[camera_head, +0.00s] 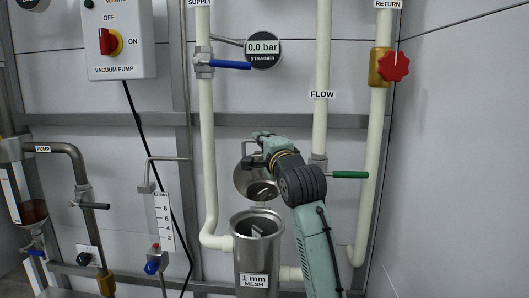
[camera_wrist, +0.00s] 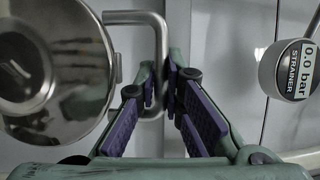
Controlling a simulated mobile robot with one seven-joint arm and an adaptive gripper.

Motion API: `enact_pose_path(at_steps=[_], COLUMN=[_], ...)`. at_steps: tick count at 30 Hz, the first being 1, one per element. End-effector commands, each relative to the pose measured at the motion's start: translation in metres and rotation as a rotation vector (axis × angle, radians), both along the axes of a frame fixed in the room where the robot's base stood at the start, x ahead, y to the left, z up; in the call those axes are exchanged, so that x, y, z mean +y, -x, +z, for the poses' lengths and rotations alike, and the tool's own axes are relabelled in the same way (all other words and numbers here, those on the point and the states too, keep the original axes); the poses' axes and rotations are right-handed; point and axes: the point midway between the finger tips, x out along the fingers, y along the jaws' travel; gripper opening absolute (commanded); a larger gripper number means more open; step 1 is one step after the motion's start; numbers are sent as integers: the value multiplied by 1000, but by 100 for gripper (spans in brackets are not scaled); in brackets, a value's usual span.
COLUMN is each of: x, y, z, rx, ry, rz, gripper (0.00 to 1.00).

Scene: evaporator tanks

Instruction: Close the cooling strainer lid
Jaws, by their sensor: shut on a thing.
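The cooling strainer (camera_head: 243,252) is an open-topped steel cylinder labelled "1 mm mesh" below the middle of the head view. Its round steel lid (camera_head: 246,186) stands open above the rim, steeply raised. The lid also fills the left of the wrist view (camera_wrist: 50,70). A bent steel bar handle (camera_wrist: 160,45) runs beside the lid and down between my fingers. My gripper (camera_wrist: 162,100) is shut on this handle. In the head view my gripper (camera_head: 258,150) is at the lid's upper edge, and my arm hides part of the lid's right side.
A strainer gauge (camera_head: 264,50) reads 0.0 bar, with a blue-handled valve (camera_head: 230,65) beside it. Pale pipes (camera_head: 208,150) stand left and right of the strainer. A green valve handle (camera_head: 350,175) is close right of my arm.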

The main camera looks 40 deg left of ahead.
Motion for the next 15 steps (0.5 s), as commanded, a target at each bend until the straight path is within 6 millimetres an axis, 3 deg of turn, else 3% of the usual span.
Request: enact_pose_path(at_steps=[1, 15], x=[-3, -45], y=[8, 74], z=[-15, -49], rx=[-38, -419], ry=[-22, -255], rz=[2, -1], gripper=[0, 0])
